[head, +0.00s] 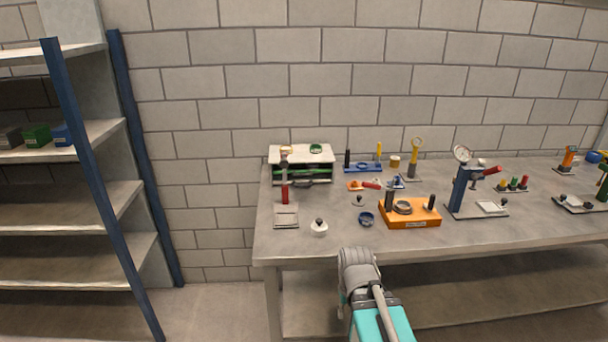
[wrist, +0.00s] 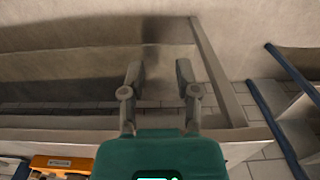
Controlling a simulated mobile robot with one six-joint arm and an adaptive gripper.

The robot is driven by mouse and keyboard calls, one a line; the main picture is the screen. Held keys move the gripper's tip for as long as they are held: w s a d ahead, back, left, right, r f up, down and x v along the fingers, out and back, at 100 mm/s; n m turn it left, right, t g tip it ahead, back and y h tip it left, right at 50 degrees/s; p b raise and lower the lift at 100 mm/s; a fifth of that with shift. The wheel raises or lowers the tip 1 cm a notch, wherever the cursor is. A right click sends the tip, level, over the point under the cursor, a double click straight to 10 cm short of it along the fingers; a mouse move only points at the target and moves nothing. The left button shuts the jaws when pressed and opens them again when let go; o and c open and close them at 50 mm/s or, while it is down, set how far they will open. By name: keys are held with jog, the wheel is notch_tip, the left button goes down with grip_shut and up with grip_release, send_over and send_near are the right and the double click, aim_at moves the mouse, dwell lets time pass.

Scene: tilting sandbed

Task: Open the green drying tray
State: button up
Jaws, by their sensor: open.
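A small cabinet (head: 276,155) with a pale top stands at the back left of the workbench, against the wall. Green shows in its dark front, with a dark handle (head: 312,184) low on that front. The view is too small to tell the trays apart or how far any is out. My gripper (wrist: 159,75) is open and empty in the wrist view. It is near the bench's front edge, well away from the cabinet, which is out of the wrist view. In the head view my arm hides the fingertips.
A red-handled upright tool (head: 285,192) stands close in front of the cabinet's left side. A white round knob piece (head: 319,228), a blue ring (head: 366,219) and an orange fixture (head: 409,214) lie nearer the front. A blue-posted shelf (head: 75,145) stands left.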

jog(key=shift+o, duration=0.7)
notch_tip(320, 180, up, 15)
jog(key=p, duration=1.5)
jog(key=shift+s, duration=0.15)
